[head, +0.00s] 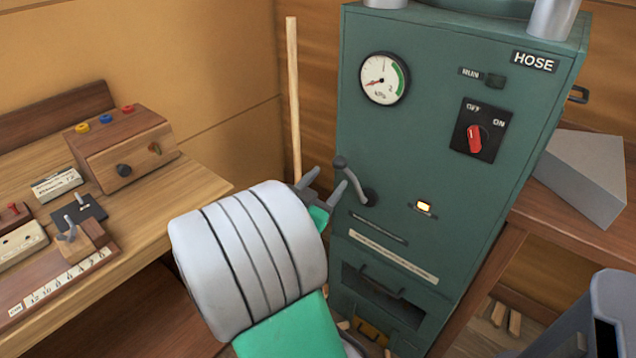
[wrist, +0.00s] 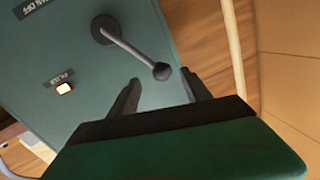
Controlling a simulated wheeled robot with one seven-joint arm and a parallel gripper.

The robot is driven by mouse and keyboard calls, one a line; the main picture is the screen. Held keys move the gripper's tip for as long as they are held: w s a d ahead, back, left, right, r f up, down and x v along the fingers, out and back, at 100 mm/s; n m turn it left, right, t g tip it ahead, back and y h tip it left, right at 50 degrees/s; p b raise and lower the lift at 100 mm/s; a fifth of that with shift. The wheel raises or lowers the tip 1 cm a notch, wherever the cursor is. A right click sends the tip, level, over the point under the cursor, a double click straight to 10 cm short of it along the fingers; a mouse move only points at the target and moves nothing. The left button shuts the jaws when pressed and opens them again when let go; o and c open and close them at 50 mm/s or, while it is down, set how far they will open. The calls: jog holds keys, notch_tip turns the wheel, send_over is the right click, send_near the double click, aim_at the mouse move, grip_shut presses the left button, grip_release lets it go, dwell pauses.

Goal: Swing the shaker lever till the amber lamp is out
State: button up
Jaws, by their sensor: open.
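The shaker lever (head: 352,178) is a grey rod with a round knob, sticking out from a dark pivot on the front of the green cabinet (head: 440,130). In the wrist view the lever (wrist: 130,48) points toward my gripper (wrist: 165,95), its knob between and just beyond the two fingertips. My gripper (head: 326,180) is open, with the knob near its fingers in the head view. I cannot tell whether they touch. The amber lamp (head: 424,206) is lit on the cabinet front, right of the lever. It also glows in the wrist view (wrist: 65,88).
A gauge (head: 384,78) and a red switch (head: 475,138) sit higher on the cabinet. A wooden pole (head: 293,100) leans at the wall left of it. A bench (head: 190,185) with a wooden control box (head: 122,150) stands left. A grey wedge-shaped block (head: 585,175) lies right.

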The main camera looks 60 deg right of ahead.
aim_at(336, 167)
jog(key=shift+s+d+r+p, duration=0.1)
jog(key=shift+d+r+p, duration=0.1)
jog(key=shift+d, duration=0.25)
jog(key=shift+d+r+p, duration=0.15)
jog(key=shift+d, duration=0.3)
jog(key=d, duration=0.6)
jog(key=shift+w+f+p, duration=0.1)
jog(key=shift+w+p, duration=0.2)
jog(key=shift+p, duration=0.1)
jog(key=shift+c, duration=0.4)
grip_shut()
